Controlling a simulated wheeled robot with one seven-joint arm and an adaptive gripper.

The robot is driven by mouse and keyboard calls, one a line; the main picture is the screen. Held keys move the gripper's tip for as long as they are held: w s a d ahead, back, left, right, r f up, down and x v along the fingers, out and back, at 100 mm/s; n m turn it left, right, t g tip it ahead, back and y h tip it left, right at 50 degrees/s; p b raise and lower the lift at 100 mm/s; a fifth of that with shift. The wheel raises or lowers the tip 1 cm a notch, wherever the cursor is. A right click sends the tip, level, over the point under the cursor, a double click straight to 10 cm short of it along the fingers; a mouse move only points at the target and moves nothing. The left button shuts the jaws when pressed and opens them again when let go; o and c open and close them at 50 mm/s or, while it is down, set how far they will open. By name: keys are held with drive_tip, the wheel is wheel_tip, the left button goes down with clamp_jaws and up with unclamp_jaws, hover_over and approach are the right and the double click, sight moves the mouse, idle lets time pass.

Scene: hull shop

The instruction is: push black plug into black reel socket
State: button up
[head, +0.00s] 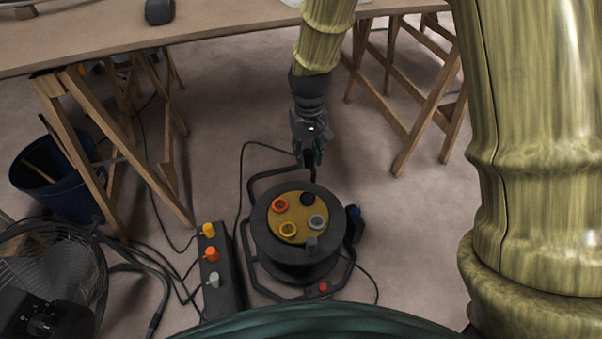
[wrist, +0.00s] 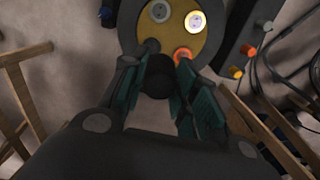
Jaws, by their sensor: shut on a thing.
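The cable reel (head: 263,238) stands on the floor with a yellow disc on top. The disc holds an orange socket (head: 280,204), a yellow one (head: 288,230), a grey one (head: 317,221) and the black socket (head: 307,199), which lies nearest my gripper. My gripper (head: 309,156) is above the floor at the reel's far side. In the wrist view my gripper (wrist: 158,70) is shut on the black plug (wrist: 160,75). The plug appears just short of the black socket (wrist: 152,45); its exact gap and height cannot be told.
A power strip (head: 222,275) with yellow, orange and grey plugs stands left of the reel. A fan (head: 55,270) and a blue bucket (head: 60,185) are farther left. A workbench (head: 190,30) on wooden trestles is behind. Cables lie around the reel.

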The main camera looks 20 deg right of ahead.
drive_tip(key=shift+a, duration=0.1)
drive_tip(key=shift+w+f+n+p, duration=0.4)
drive_tip(key=shift+n+p, duration=0.1)
drive_tip(key=shift+p, duration=0.15)
drive_tip(key=w+d+f+n+p, duration=0.1)
drive_tip(key=w+f+n+p, duration=0.2)
drive_tip(key=f+n+p, duration=0.5)
wheel_tip(320, 180, down, 5)
drive_tip(key=shift+d+f, duration=0.1)
drive_tip(key=shift+d, duration=0.2)
drive_tip(key=shift+f, duration=0.15)
drive_tip(key=shift+f+b, duration=2.5)
drive_tip(key=shift+f, duration=0.2)
drive_tip(key=shift+p, duration=1.25)
